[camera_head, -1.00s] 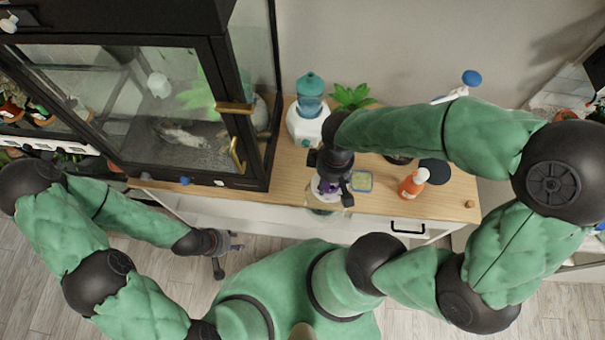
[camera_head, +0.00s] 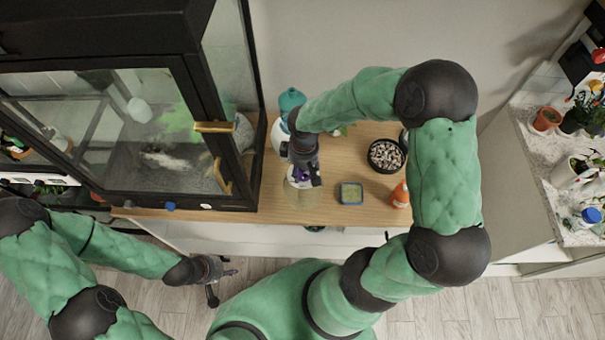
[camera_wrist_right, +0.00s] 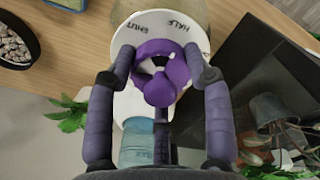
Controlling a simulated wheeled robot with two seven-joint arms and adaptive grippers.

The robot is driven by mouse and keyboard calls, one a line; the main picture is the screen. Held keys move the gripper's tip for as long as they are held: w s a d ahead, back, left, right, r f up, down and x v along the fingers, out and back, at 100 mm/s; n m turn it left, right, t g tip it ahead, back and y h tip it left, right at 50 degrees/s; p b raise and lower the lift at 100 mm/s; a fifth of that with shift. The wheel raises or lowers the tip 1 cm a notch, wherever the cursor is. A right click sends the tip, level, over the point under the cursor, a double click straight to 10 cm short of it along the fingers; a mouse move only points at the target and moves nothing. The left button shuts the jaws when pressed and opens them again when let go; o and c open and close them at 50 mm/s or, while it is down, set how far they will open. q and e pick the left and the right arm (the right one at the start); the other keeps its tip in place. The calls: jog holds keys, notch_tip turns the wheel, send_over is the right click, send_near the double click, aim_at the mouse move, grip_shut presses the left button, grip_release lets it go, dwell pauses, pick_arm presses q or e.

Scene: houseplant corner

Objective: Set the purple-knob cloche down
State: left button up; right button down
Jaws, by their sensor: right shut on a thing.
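The purple-knob cloche (camera_head: 300,203) is a clear glass dome with a white top disc and a purple knob, below my right gripper (camera_head: 303,170) in the head view. The wrist view shows the purple knob (camera_wrist_right: 163,82) between the fingers of my right gripper (camera_wrist_right: 164,68), which is shut on it. The white disc (camera_wrist_right: 150,24) bears the words HALF and SHUT. The glass overlaps the front part of the wooden tabletop (camera_head: 340,215); I cannot tell whether its rim touches the wood. My left gripper (camera_head: 215,280) is open and empty, low over the floor, away from the cloche.
A black-framed glass cabinet (camera_head: 262,150) stands left of the cloche. A yellow-green item in a blue tray (camera_head: 350,193), a bowl of pebbles (camera_head: 386,155) and an orange spray bottle (camera_head: 400,195) stand to the right.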

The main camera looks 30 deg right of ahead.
jog(key=shift+w+d+f, duration=0.1)
jog(key=shift+w+f, duration=0.35)
jog(key=shift+f, duration=0.05)
jog(key=shift+f+b, duration=0.4)
jog(key=shift+f, duration=1.2)
jog(key=c, duration=0.5)
grip_release()
jog(key=shift+s, duration=0.1)
